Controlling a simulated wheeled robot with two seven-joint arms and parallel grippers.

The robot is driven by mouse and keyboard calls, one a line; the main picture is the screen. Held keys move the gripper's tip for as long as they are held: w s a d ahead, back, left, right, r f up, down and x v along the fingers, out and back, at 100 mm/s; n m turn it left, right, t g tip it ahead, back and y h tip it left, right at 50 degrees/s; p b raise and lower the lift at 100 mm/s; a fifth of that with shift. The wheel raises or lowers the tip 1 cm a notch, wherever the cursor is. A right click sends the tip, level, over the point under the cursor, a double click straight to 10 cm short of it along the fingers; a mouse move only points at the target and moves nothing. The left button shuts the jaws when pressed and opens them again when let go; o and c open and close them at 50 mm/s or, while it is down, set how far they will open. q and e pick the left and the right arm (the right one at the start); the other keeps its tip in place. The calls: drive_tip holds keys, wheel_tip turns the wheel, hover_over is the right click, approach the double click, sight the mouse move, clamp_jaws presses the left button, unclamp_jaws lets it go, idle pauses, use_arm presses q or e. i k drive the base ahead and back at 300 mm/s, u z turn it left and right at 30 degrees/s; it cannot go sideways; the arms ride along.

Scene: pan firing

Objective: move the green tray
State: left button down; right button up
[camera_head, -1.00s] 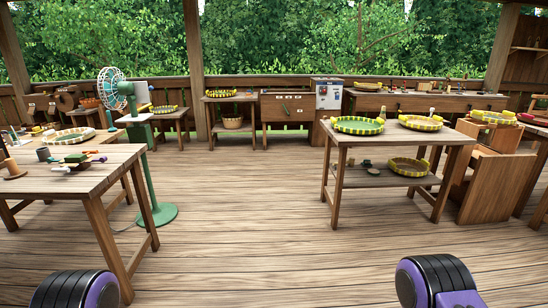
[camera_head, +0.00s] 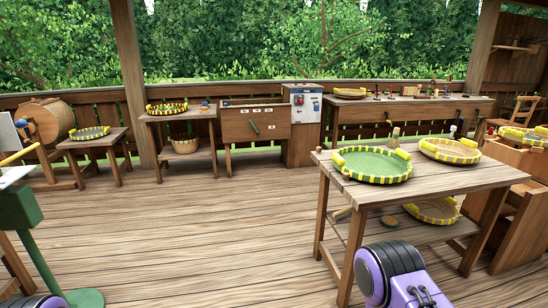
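The green tray (camera_head: 368,166) is a round green pan with a yellow-and-black striped rim. It lies on the top of the near wooden table (camera_head: 460,178), at that table's left end. A similar tray with a tan inside (camera_head: 449,151) lies to its right, close to it. Purple and black parts of my arms show at the bottom edge, one at the lower left and one below the near table. Neither of my grippers is in the picture.
The near table's lower shelf holds another tan tray (camera_head: 434,210). A green stand (camera_head: 45,262) is at the lower left. A side table with a striped tray (camera_head: 166,108) and a control cabinet (camera_head: 302,120) stand at the back. The floor (camera_head: 190,230) left of the near table is clear.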

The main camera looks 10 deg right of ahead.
sight(365, 163)
drive_tip(key=i, duration=3.25)
drive_tip(key=z, duration=2.95)
